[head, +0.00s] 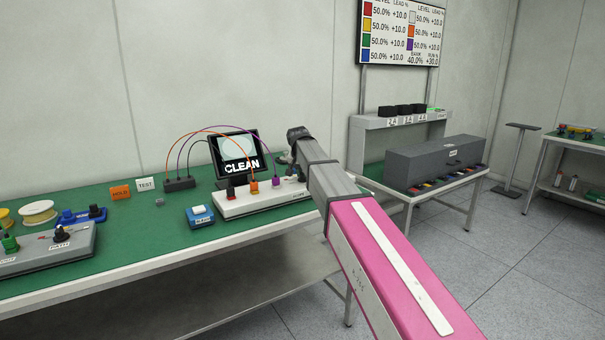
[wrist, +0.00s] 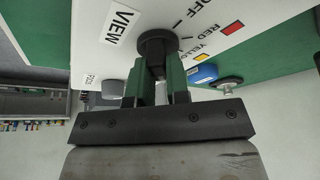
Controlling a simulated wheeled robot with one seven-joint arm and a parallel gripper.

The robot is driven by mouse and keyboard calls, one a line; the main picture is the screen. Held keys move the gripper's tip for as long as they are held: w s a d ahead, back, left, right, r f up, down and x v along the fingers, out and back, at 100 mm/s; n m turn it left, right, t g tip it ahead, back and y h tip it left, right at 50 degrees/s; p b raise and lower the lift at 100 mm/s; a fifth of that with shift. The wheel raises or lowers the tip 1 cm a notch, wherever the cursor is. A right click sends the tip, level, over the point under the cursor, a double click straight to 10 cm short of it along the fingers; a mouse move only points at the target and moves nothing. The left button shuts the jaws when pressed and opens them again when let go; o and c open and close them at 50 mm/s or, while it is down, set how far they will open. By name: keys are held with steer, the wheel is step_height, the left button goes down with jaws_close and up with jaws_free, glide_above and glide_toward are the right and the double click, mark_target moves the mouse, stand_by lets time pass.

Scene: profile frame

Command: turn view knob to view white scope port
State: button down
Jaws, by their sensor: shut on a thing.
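The view knob (wrist: 157,42) is dark and round, on the white box's face beside the VIEW label (wrist: 122,24). My gripper (wrist: 157,84) is shut on it, one green finger on each side. OFF, RED and YELLOW marks run along the panel to the right of the knob; I cannot tell which mark it points at. In the head view the white box (head: 237,206) stands on the green bench with dark, orange and purple plugs on top; my arm hides its right end. The monitor (head: 237,150) behind it shows a pale disc and the word CLEAN.
Orange and purple cables arch from the box to a dark block (head: 179,184). A blue device (head: 200,215) sits left of the box. HOLD (head: 120,192) and TEST (head: 145,185) signs stand farther left. A grey case (head: 437,162) is on the table at right.

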steer(key=c, duration=1.1)
jaws_free()
steer(key=d+v, duration=0.1)
steer(key=v, duration=1)
steer(key=shift+a, duration=0.45)
steer(key=shift+f, duration=0.1)
